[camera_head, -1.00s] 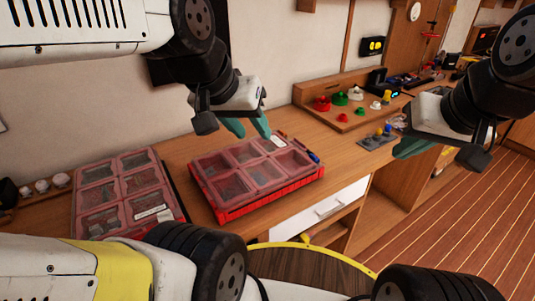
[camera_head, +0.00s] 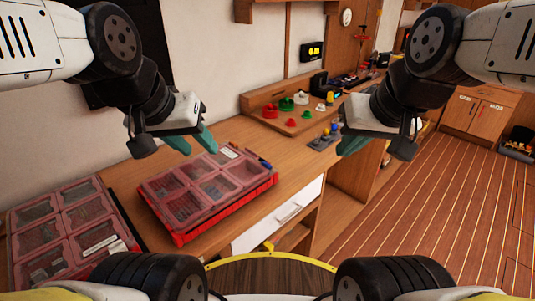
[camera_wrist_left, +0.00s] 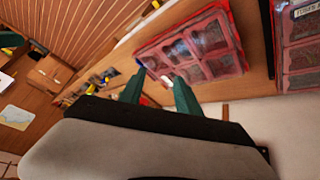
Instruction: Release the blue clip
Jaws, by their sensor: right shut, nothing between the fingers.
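A small blue piece (camera_head: 264,162) sits at the right edge of the red parts case (camera_head: 180,240); I cannot tell if it is the blue clip. My left gripper (camera_head: 194,143) is open and empty, above the back of the red case. In the left wrist view its two green fingers (camera_wrist_left: 160,92) are apart, with the case (camera_wrist_left: 240,60) beyond them. My right gripper (camera_head: 351,145) is shut and empty, beside the bench's right edge, well apart from the case.
A second lidded case (camera_head: 65,230) lies on the bench at the left. A wooden shelf board (camera_head: 275,122) at the back carries red, green and white reels. A white drawer (camera_head: 290,212) is below the bench front. The floor (camera_head: 420,230) at right is clear.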

